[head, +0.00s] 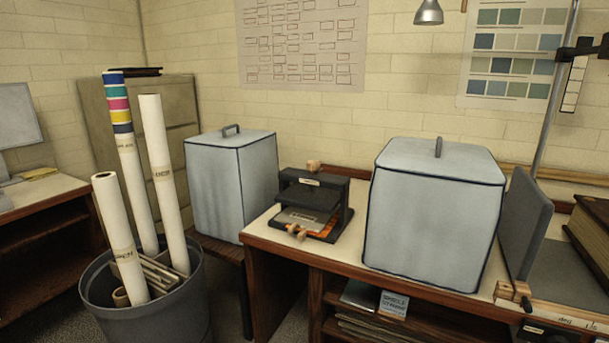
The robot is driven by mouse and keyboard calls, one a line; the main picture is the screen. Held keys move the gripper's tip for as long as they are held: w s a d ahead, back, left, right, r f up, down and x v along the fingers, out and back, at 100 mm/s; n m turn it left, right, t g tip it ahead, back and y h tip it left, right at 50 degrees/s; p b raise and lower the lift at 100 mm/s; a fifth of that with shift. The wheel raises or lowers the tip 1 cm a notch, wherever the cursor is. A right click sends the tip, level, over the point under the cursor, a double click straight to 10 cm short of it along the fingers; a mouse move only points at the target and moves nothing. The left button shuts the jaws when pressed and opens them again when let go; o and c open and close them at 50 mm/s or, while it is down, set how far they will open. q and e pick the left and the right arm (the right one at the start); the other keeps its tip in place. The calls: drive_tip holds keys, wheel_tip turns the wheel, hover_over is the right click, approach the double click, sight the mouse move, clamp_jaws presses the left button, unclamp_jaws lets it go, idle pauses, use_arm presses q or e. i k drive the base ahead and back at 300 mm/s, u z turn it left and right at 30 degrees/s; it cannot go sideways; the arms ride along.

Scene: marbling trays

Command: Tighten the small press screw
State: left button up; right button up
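The small press (338,205) is a dark frame standing on the cream tabletop between two covered boxes. A light wooden knob (313,167) sits on top of it, probably its screw. A dark plate (308,196) spans the inside of the frame. Below it lie a grey piece (303,218) with a pale label and something orange. Neither of my grippers is in view.
A large grey-blue covered box (432,220) stands close on the press's right. Another covered box (232,185) stands on its left, farther back. A bin (185,310) of tall paper rolls is at front left. Open shelves (400,325) lie under the tabletop.

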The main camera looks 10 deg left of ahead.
sight(314, 166)
drive_tip(key=z, duration=0.45)
drive_tip(key=i, duration=1.25)
drive_tip(key=u, duration=0.75)
